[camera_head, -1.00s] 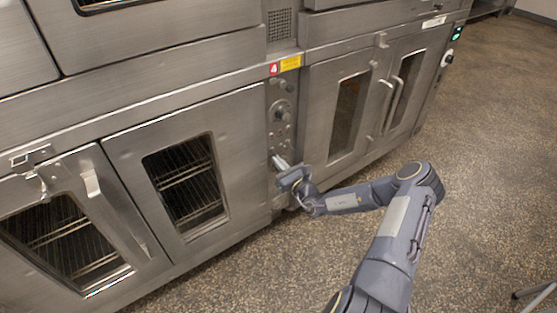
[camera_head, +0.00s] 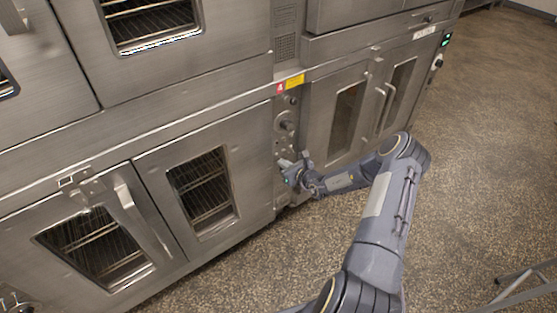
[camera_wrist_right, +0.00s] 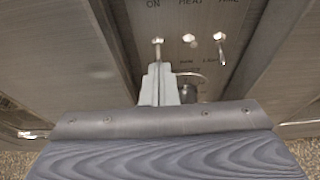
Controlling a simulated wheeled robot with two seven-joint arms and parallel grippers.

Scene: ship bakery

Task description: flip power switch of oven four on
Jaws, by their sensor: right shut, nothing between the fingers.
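Oven four's control panel (camera_head: 286,126) is the narrow strip between the oven doors, under a red label (camera_head: 280,88) that seems to carry a 4. In the right wrist view, three small metal toggles stand in a row under the words ON, HEAT and TIME. The left toggle (camera_wrist_right: 157,43), under ON, is the power switch. My right gripper (camera_head: 284,163) is shut and empty, low at the panel; its fingertips (camera_wrist_right: 157,70) are just below that toggle. I cannot tell whether they touch, or which way the toggle is set. My left gripper is out of view.
Glass oven doors stand on both sides: one on the left (camera_head: 150,185) and a pair with long handles on the right (camera_head: 340,85). A yellow sticker (camera_head: 294,81) sits by the label. A metal stand (camera_head: 525,282) is at the lower right.

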